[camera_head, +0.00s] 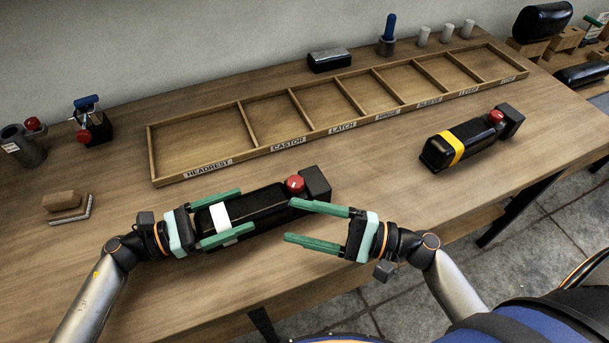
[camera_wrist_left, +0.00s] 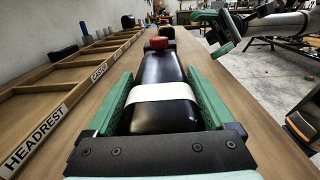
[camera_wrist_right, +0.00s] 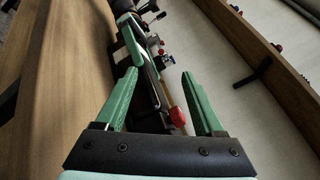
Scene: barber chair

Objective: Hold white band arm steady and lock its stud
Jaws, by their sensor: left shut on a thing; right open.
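The white band arm is a black padded armrest (camera_head: 258,209) lying on the bench, with a white band (camera_head: 220,216) around its left part and a red stud (camera_head: 295,184) near its right end. It also fills the middle of the left wrist view (camera_wrist_left: 160,75), with the red stud (camera_wrist_left: 159,43) at the far end. My left gripper (camera_head: 228,217) is shut on its banded end, one green finger on each side. My right gripper (camera_head: 302,222) is open and empty, just right of the arm and in front of the stud end, apart from the stud.
A second black arm with a yellow band (camera_head: 456,146) lies to the right. A labelled wooden tray (camera_head: 152,160) with empty compartments runs along the back. A small clamp with a red knob (camera_head: 92,126) and a wooden block (camera_head: 62,200) stand left. The bench's front edge is close.

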